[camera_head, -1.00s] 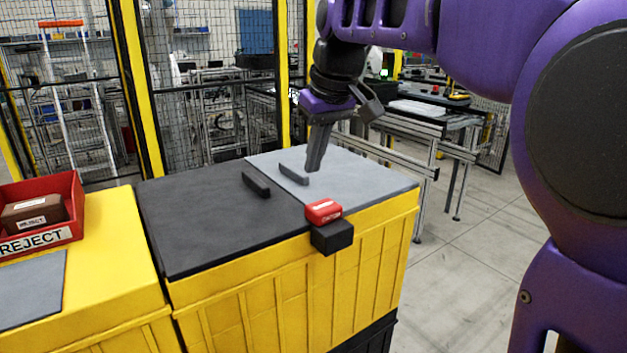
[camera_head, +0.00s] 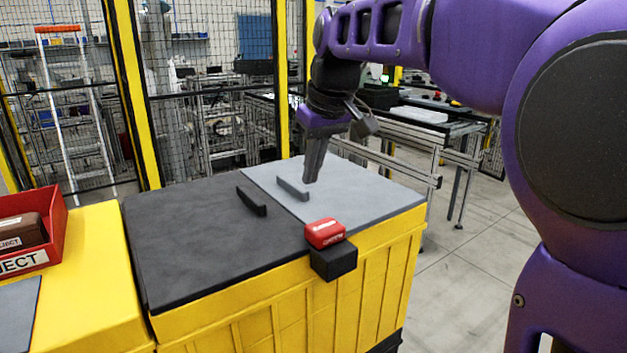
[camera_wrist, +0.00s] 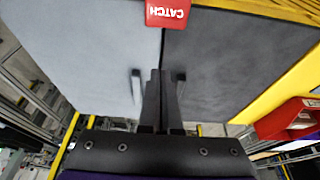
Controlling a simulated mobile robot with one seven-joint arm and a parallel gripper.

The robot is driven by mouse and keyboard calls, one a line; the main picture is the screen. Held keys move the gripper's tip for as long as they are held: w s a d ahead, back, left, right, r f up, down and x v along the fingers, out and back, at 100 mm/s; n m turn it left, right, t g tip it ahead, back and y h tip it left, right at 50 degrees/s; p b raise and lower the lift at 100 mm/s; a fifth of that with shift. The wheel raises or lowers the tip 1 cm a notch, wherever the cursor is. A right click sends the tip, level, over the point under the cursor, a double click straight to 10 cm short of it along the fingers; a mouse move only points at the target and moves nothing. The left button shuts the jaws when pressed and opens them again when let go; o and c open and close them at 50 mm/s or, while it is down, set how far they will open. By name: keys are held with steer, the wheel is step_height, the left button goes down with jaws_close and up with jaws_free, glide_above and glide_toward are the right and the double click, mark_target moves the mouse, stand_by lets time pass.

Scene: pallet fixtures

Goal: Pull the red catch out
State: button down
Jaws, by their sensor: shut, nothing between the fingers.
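The red catch (camera_head: 325,233) sits on a black block (camera_head: 334,261) at the front edge of the yellow crate (camera_head: 290,305), where the black lid (camera_head: 200,235) and the grey lid (camera_head: 350,195) meet. In the wrist view the catch (camera_wrist: 167,13) is at the top edge, with its CATCH label showing. My gripper (camera_head: 310,181) is shut and empty. It points down above the grey lid, behind the catch and apart from it. In the wrist view my fingers (camera_wrist: 162,75) show at the centre, over the seam between the lids.
A black handle (camera_head: 252,201) stands on the black lid and a grey handle (camera_head: 293,189) on the grey lid, close to my gripper. A red reject bin (camera_head: 55,225) stands on a yellow surface at the left. A mesh fence (camera_head: 210,100) is behind.

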mark_target(327, 225)
steer(key=b+x, duration=0.1)
steer(key=x, duration=0.6)
steer(key=shift+f, duration=0.4)
steer(key=shift+f+b, duration=0.3)
steer(key=shift+f, duration=0.05)
steer(key=shift+s+d+r, duration=0.1)
steer(key=shift+s+d, duration=0.4)
steer(key=shift+s, duration=0.25)
steer(key=shift+s+d+r, duration=0.1)
steer(key=shift+s+d, duration=0.4)
steer(key=shift+s, duration=0.25)
steer(key=shift+s+d+f+b, duration=0.1)
steer(key=shift+s+d+b, duration=0.25)
steer(key=shift+s, duration=0.1)
steer(key=shift+s+d, duration=0.6)
steer(key=shift+s, duration=0.3)
steer(key=shift+s+d, duration=0.1)
steer(key=shift+s, duration=0.05)
